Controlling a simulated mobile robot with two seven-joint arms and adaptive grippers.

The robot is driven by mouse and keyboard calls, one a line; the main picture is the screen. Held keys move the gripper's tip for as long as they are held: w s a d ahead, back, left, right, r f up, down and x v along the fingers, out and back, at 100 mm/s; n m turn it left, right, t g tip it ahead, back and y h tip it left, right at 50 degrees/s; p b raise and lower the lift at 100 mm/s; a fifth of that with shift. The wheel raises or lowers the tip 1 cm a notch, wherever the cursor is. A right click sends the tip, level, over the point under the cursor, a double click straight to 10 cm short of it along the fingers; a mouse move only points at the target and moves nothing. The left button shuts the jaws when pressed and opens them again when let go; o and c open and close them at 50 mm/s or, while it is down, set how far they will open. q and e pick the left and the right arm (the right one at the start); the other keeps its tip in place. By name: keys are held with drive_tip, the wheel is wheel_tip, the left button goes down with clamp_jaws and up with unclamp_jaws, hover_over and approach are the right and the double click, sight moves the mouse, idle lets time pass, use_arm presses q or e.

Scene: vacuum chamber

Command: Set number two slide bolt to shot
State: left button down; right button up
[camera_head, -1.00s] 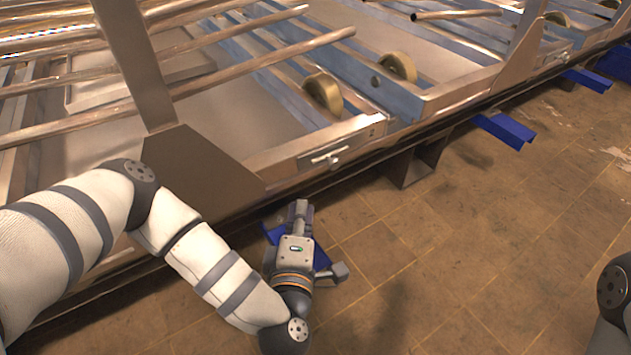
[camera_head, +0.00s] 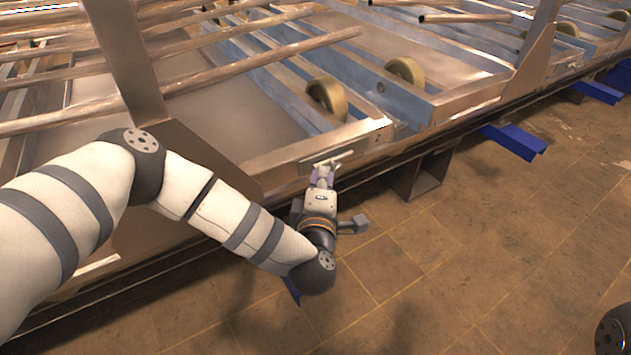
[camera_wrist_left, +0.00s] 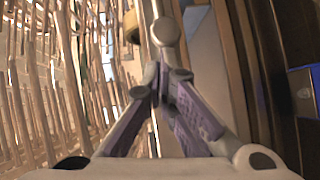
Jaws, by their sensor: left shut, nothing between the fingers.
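The number two slide bolt (camera_head: 343,157) is a small pale metal rod with a handle, on the frame's front rail beside a stamped "2" (camera_head: 377,138). My left gripper (camera_head: 323,172) is at the bolt's left part and partly covers it. In the left wrist view, the gripper's purple-padded fingers (camera_wrist_left: 165,78) are shut with nothing between them. A rounded pale metal knob (camera_wrist_left: 166,32), seemingly part of the bolt, shows just beyond the fingertips; I cannot tell whether they touch. My right gripper is out of view.
The metal frame's front rail (camera_head: 440,140) runs diagonally, with rollers (camera_head: 327,97) and long tubes (camera_head: 260,55) behind it. A brown upright (camera_head: 125,60) stands left of the bolt. Blue brackets (camera_head: 516,141) jut out below the rail. The tiled floor in front is clear.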

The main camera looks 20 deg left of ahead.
sight(340, 165)
use_arm(q)
drive_tip(key=w+d+b, duration=0.2)
drive_tip(key=w, duration=0.1)
drive_tip(key=shift+w+d+f, duration=0.1)
drive_tip(key=shift+d+f, duration=0.1)
drive_tip(key=shift+d, duration=0.1)
drive_tip(key=shift+w+d+r, duration=0.15)
drive_tip(key=shift+w, duration=0.1)
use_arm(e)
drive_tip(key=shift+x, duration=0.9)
use_arm(q)
drive_tip(key=shift+s+r, duration=0.1)
